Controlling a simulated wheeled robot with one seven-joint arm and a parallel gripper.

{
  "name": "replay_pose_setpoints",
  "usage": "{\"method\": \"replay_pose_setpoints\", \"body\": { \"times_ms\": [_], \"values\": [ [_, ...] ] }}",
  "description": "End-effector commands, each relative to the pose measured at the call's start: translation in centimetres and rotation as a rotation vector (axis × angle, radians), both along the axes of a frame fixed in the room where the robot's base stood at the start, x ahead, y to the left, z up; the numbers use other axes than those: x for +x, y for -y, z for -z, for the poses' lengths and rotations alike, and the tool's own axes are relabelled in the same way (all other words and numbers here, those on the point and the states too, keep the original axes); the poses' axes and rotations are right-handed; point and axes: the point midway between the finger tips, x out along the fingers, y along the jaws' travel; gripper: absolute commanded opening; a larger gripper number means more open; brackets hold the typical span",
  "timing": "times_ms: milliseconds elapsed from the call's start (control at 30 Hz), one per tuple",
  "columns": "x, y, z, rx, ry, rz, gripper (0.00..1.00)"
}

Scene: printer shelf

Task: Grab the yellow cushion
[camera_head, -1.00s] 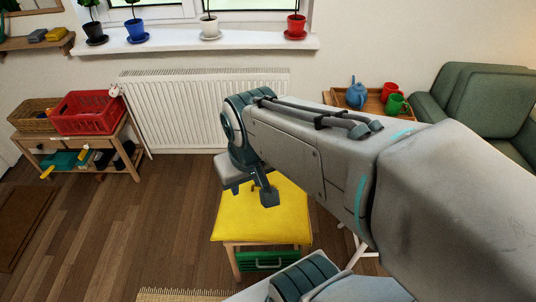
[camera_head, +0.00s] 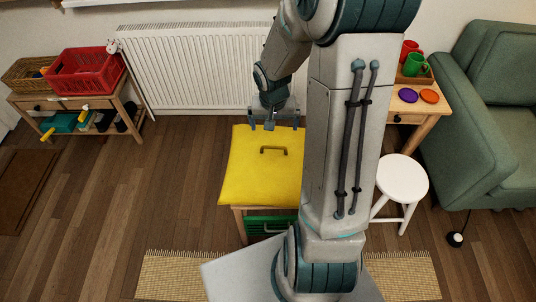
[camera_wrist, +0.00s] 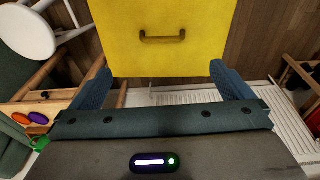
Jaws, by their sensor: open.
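The yellow cushion (camera_head: 250,178) lies flat on a wooden stool (camera_head: 239,222). A dark handle (camera_head: 274,150) stands on its top. My gripper (camera_head: 273,125) is open and empty near the cushion's far edge, on the radiator side. In the wrist view the cushion (camera_wrist: 170,52) fills the upper middle, with its handle (camera_wrist: 162,37) ahead of and between the blue fingers (camera_wrist: 160,80). The fingers are apart from the handle. My arm hides the cushion's right side in the head view.
A white radiator (camera_head: 190,75) stands behind the cushion. A white round stool (camera_head: 403,180), a small wooden table (camera_head: 425,115) and a green armchair (camera_head: 480,130) are at the right. A green case (camera_head: 262,226) sits under the cushion's stool.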

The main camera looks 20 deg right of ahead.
Motion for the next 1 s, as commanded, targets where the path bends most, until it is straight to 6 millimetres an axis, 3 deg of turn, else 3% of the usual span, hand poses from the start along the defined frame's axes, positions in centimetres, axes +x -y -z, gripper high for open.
{"method": "replay_pose_setpoints", "body": {
  "times_ms": [33, 267, 600, 1000],
  "values": [
    [0.3, 0.3, 1.4, 0.013, -0.005, 0.016, 1.0],
    [1.3, 0.6, 4.0, 0.037, -0.001, 0.043, 1.0],
    [2.1, 0.9, 10.2, 0.038, -0.002, 0.041, 1.0],
    [2.8, 1.3, 13.6, 0.037, -0.002, 0.042, 1.0]
  ]
}}
